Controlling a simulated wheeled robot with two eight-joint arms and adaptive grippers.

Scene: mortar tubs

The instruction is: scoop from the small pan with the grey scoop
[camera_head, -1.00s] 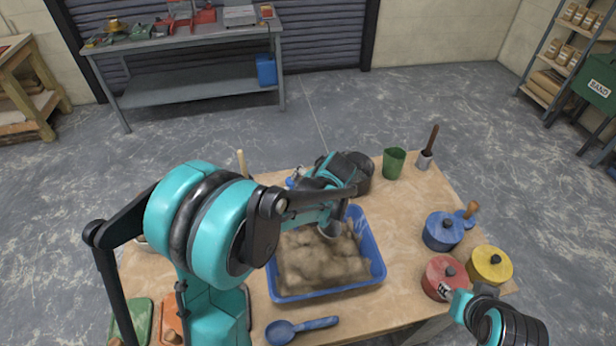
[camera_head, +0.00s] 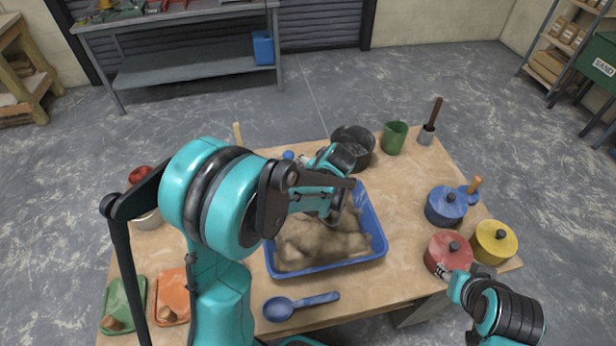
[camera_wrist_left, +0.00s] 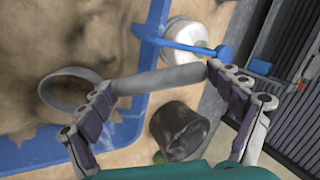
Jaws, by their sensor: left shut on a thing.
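The grey scoop (camera_wrist_left: 165,80) is held by its handle in my left gripper (camera_wrist_left: 162,82), which is shut on it. Its round bowl (camera_wrist_left: 65,90) is at the tan, lumpy material in the left wrist view; how deep it sits I cannot tell. The blue pan (camera_head: 328,264) holds that material (camera_head: 310,242) and stands mid-table in the head view. My left gripper (camera_head: 335,200) is over the pan's back part, and my arm hides the pan's back left. My right gripper (camera_head: 445,275) is by the red pot, its fingers too small to read.
A black bucket (camera_head: 354,145) and green cup (camera_head: 394,138) stand behind the pan. A blue scoop (camera_head: 300,305) lies in front. Red (camera_head: 447,253), yellow (camera_head: 494,243) and blue (camera_head: 445,207) lidded pots stand at right. Bare table lies between pan and pots.

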